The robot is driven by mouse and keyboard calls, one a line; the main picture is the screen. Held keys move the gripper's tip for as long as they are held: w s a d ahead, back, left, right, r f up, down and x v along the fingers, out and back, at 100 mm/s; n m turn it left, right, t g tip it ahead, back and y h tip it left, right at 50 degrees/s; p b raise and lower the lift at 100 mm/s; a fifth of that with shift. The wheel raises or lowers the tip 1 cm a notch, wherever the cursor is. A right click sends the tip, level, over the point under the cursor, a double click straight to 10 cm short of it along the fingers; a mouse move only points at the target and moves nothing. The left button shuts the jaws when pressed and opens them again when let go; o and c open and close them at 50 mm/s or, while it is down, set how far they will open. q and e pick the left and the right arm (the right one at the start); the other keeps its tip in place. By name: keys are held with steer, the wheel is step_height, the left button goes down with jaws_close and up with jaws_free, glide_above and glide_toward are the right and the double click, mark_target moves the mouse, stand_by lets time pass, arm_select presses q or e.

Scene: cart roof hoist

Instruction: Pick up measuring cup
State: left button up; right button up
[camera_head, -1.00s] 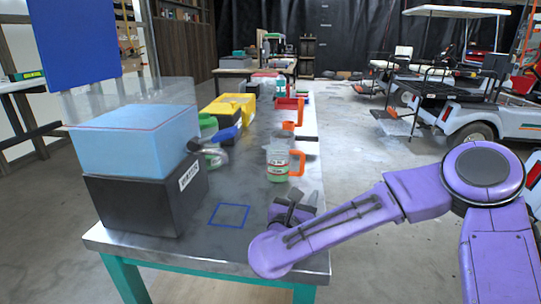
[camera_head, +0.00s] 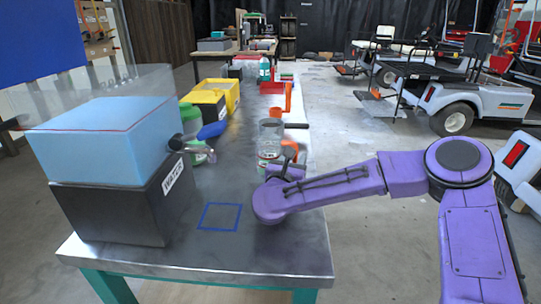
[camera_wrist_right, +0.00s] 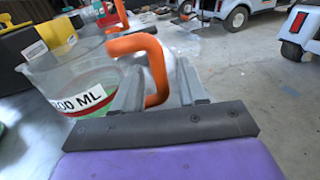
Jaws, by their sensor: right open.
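The measuring cup (camera_wrist_right: 78,72) is clear, with an orange handle (camera_wrist_right: 152,62) and a "200 ML" label, and stands upright on the metal table. In the right wrist view the handle reaches between the two fingers of my right gripper (camera_wrist_right: 162,90), which is open around it. In the head view the cup (camera_head: 270,138) is partly hidden behind my right gripper (camera_head: 287,160). My left gripper is not in view.
A black box labelled WATER with a blue tank (camera_head: 100,140) and a spout stands at the table's left. A blue square outline (camera_head: 220,216) marks the table (camera_head: 250,245). Yellow bins (camera_head: 222,95) and a red bin (camera_head: 272,88) stand farther back.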

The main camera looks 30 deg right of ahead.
steer(key=shift+x, duration=0.8)
steer(key=shift+s+a, duration=0.1)
jaws_close()
steer(key=shift+r, duration=0.1)
